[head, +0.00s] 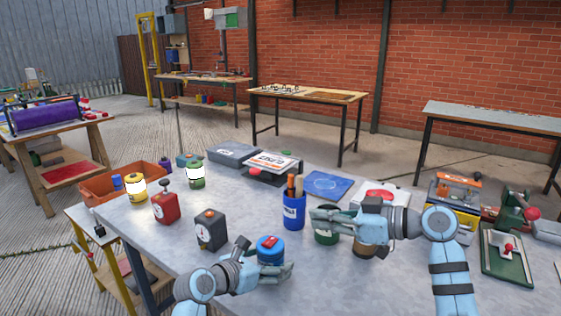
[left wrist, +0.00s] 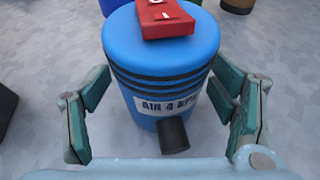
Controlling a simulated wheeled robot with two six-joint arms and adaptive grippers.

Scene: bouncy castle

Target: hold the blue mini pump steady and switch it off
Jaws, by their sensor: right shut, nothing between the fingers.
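The blue mini pump (head: 264,258) stands upright near the front of the grey table. In the left wrist view the pump (left wrist: 162,55) shows black ridges, an "AIR 4" label and a dark spout facing me. A red switch box (left wrist: 165,18) with white marks sits on its lid, partly cut off by the frame's top; its setting is unclear. My left gripper (head: 272,273) is low at the pump. Its open fingers (left wrist: 165,115) stand on both sides of the pump, with gaps visible. My right gripper (head: 322,213) is shut and empty, behind and right of the pump.
A blue cup of tools (head: 293,212) stands behind the pump. A black canister (head: 210,230) and a red one (head: 165,207) stand to the left. Bare tabletop lies between them and the pump.

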